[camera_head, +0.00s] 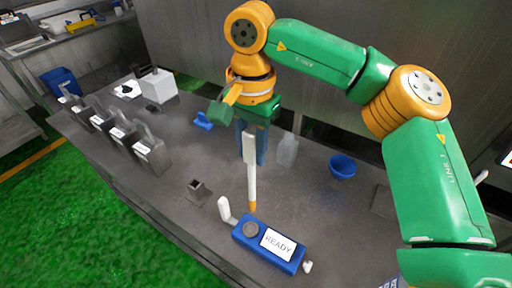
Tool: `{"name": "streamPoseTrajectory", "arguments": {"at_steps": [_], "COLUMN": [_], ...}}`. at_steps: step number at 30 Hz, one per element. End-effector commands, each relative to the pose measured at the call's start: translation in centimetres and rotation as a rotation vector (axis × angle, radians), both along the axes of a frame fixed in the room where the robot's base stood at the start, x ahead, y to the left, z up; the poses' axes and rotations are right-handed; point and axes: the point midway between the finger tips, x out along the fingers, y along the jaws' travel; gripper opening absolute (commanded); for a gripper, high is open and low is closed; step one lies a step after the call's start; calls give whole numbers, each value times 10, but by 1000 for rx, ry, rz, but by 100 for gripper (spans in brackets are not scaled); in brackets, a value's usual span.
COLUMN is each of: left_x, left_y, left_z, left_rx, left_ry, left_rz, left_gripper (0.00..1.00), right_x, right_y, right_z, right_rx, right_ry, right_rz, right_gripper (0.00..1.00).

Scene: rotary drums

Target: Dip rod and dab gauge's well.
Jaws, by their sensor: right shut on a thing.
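My right gripper (247,132) is shut on a white rod (251,185) that hangs nearly upright, with its yellow-orange tip pointing down. A white flap (225,209) stands open beside the well. The left gripper is not in view.
A small open square metal holder (198,191) stands left of the gauge on the steel table (180,230). Several labelled metal containers (149,152) line the left edge. A clear bottle (287,150) and a blue bowl (342,167) stand behind the gauge.

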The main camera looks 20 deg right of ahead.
Motion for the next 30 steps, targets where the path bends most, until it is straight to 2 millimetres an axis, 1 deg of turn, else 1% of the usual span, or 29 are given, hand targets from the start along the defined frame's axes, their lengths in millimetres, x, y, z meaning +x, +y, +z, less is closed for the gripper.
{"name": "streamPoseTrajectory", "arguments": {"at_steps": [2,6,7,9,12,15,21,30], "left_x": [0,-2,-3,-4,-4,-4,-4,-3], "left_y": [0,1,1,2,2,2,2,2], "left_z": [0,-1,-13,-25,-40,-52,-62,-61], "left_rx": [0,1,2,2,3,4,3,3], "left_ry": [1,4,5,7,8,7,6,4], "left_rz": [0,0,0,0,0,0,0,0], "left_gripper": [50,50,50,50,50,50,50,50], "right_x": [0,-1,-1,-1,-1,-1,-1,-1], "right_y": [0,0,0,0,0,0,1,1], "right_z": [-5,-26,-37,-50,-68,-81,-95,-95], "right_rx": [-2,-1,-1,0,-1,-1,1,0], "right_ry": [1,3,2,0,0,1,1,0], "right_rz": [0,2,1,1,0,0,0,0], "right_gripper": [0,0,0,0,0,0,0,0]}}
